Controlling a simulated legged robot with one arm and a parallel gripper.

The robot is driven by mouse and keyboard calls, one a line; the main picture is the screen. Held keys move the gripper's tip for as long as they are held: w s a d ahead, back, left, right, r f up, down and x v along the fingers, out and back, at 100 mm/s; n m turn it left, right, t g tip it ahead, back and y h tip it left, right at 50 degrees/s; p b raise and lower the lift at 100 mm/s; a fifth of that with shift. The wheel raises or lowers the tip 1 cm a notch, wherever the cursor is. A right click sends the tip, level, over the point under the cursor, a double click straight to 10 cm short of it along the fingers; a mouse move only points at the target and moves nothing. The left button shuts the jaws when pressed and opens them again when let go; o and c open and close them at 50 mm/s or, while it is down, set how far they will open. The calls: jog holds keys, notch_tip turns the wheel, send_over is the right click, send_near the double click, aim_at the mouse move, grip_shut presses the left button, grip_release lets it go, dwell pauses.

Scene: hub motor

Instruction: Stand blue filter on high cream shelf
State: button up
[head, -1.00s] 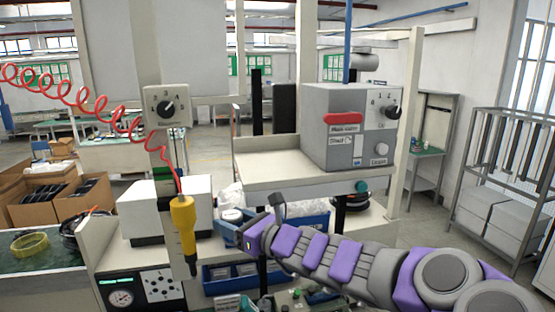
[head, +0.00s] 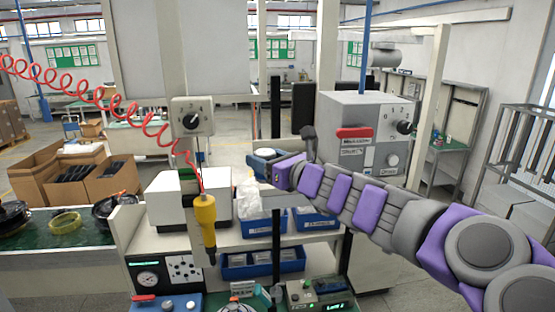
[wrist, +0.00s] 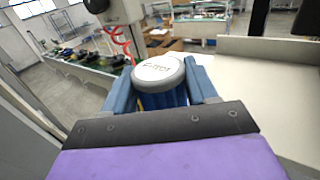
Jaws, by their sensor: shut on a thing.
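The blue filter (wrist: 160,92) shows in the wrist view with a light grey lid on top and a blue body below. My gripper (wrist: 165,90) is shut on it, one blue finger on each side, and the filter looks roughly upright. In the head view my gripper (head: 262,158) is at the left end of my purple and grey arm, in front of the shelf's left part; the filter is hard to make out there. The high cream shelf (wrist: 270,100) lies to the right of the gripper in the wrist view. In the head view my arm hides most of it.
A yellow tool (head: 205,222) hangs on a red coiled hose (head: 80,100) at the left. Blue bins (head: 262,262) sit below. The shelf surface nearest the gripper looks bare.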

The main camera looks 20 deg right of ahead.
jog(key=w+d, duration=0.2)
jog(key=w+d+p, duration=0.1)
jog(key=w+d, duration=0.1)
jog(key=w, duration=0.1)
jog(key=w+d+f, duration=0.1)
jog(key=w+d, duration=0.2)
jog(key=shift+a+f, duration=0.1)
jog(key=f, duration=0.1)
jog(key=a+f, duration=0.1)
jog(key=f, duration=0.1)
jog(key=shift+a+f, duration=0.1)
jog(key=shift+d+f, duration=0.15)
jog(key=shift+d, duration=0.3)
jog(key=o, duration=0.8)
jog(key=shift+d, duration=0.1)
jog(key=shift+o, duration=1.5)
jog(key=shift+a, duration=0.4)
jog(key=b+v, duration=0.1)
jog(key=v, duration=1.1)
jog(key=shift+d, duration=0.15)
